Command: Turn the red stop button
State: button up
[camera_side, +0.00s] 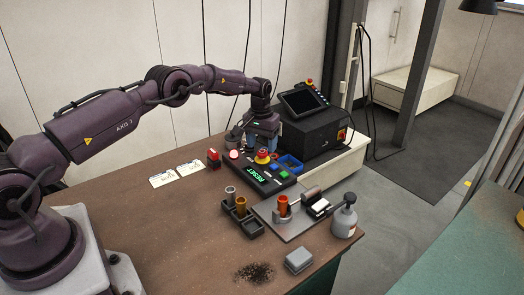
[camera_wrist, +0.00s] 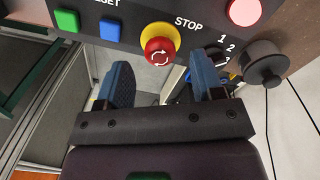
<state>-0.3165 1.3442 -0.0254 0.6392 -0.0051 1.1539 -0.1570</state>
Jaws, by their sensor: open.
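The red stop button (camera_wrist: 160,52) is a round knob with white turning arrows on a yellow collar, beside the word STOP on the black panel (camera_wrist: 195,38) in the wrist view. In the side view the stop button (camera_side: 262,156) stands up on the control box, just below my gripper (camera_side: 268,142). In the wrist view my gripper (camera_wrist: 162,80) is open, with its two blue fingers apart and nothing between them.

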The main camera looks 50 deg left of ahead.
aim_at(258, 154)
notch_tip(258, 154, up, 10)
jog(key=shift+a+f, duration=0.15)
dwell(0.3)
jog(key=s+d+r+m+t, duration=0.1)
jog(key=s+d+r, duration=0.5)
jog(key=s, duration=0.6)
jog(key=s+d+r+m+t, duration=0.2)
jog(key=s+d+r, duration=0.3)
jog(key=s, duration=0.7)
jog(key=s+d+r+m+t, duration=0.2)
jog(key=s+d+r, duration=0.4)
jog(key=s, duration=0.6)
jog(key=shift+s+d+r, duration=0.15)
jog(key=shift+d+r, duration=0.15)
jog(key=shift+r, duration=0.65)
jog(key=shift+c, duration=0.3)
